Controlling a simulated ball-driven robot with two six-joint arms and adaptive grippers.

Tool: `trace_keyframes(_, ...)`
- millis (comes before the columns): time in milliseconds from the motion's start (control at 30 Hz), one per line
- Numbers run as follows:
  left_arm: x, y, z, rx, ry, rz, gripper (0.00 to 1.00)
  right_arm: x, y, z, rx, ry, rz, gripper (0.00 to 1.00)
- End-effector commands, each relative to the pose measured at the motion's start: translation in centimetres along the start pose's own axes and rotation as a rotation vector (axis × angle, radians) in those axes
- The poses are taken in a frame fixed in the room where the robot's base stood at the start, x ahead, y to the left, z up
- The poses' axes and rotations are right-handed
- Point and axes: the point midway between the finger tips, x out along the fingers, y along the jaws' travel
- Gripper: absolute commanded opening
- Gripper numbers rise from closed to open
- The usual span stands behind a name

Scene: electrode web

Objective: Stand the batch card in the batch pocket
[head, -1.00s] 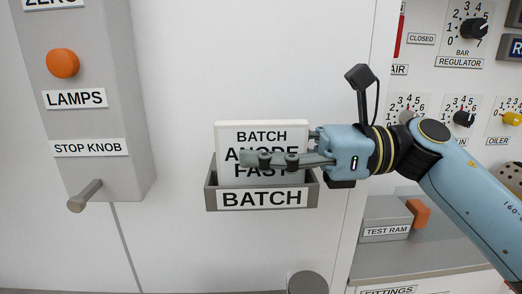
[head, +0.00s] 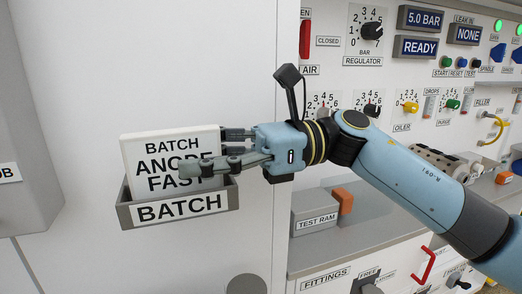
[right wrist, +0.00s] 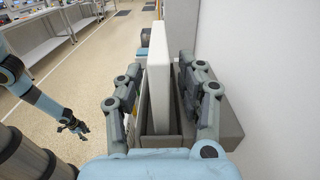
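The batch card (head: 150,150), a white plate lettered BATCH ANODE FAST, stands in the grey batch pocket (head: 125,216) on the white door, its lower edge hidden behind the pocket's front. My right gripper (head: 207,151) reaches in from the right, one finger in front of the card and the other largely hidden behind it. In the right wrist view the card (right wrist: 159,85) rises between the two fingers with a gap on each side, its foot inside the pocket (right wrist: 150,148). My left gripper (right wrist: 75,127) is small in that view, away from the card; its opening is unclear.
A grey panel (head: 25,120) stands out at the left. At the right are the regulator knob (head: 371,30), other dials and a grey TEST RAM block (head: 313,208) on a ledge. A round grey knob (head: 246,285) sits below the pocket. The white door around the pocket is bare.

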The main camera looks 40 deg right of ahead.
Motion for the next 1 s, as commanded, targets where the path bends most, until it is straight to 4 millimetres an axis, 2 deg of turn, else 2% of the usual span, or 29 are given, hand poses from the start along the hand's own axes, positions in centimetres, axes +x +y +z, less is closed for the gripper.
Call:
trace_keyframes(100, 0.7, 0.0, 0.2, 0.000, -0.002, 0.000, 0.40, -2.4, 0.0, -0.4, 0.002, 0.011, 0.000, 0.39)
trace_keyframes(300, 0.9, 0.1, 0.2, 0.000, -0.003, 0.000, 0.40, -5.8, 0.0, -0.3, 0.004, 0.008, 0.001, 0.39)
trace_keyframes(500, 0.7, 0.1, 0.2, 0.000, -0.002, 0.000, 0.40, -8.2, 0.0, -0.1, 0.003, 0.005, 0.000, 0.39)
trace_keyframes(700, 0.7, 0.1, 0.2, 0.000, -0.002, 0.000, 0.40, -9.0, 0.0, 0.0, 0.000, 0.001, -0.001, 0.39)
trace_keyframes(1000, 0.7, 0.1, 0.2, 0.000, -0.002, 0.000, 0.40, -9.0, 0.0, 0.0, 0.000, -0.001, -0.001, 0.39)
